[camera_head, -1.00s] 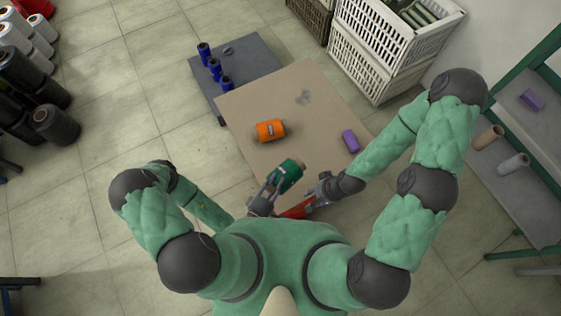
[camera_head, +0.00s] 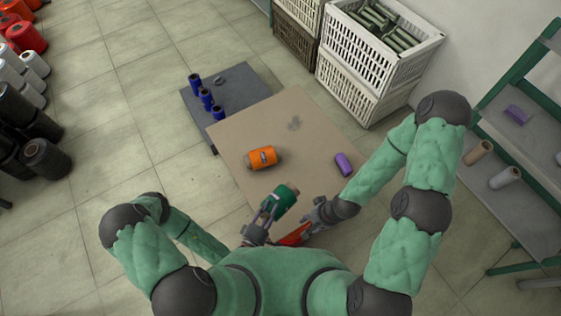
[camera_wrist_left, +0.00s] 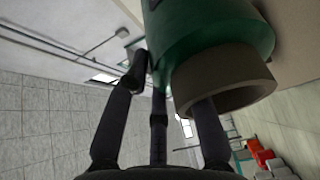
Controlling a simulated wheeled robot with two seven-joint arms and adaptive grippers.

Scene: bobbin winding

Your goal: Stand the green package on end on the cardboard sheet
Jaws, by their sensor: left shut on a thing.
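The green package (camera_head: 281,200) is tilted, held over the near edge of the tan cardboard sheet (camera_head: 255,120). My left gripper (camera_head: 269,206) is shut on it at its lower end. In the left wrist view the package (camera_wrist_left: 205,35) fills the top, with its brown tube core (camera_wrist_left: 225,80) towards me; one finger reaches into the tube's open end. My right gripper (camera_head: 306,221) is just right of the package, beside a red thing (camera_head: 293,235) that is partly hidden. I cannot tell whether its fingers are open or shut.
An orange package (camera_head: 262,158) lies mid-sheet and a purple one (camera_head: 344,164) lies near its right edge. A grey mat (camera_head: 235,90) with blue spools (camera_head: 206,98) is at the back left. White crates (camera_head: 365,75) stand behind.

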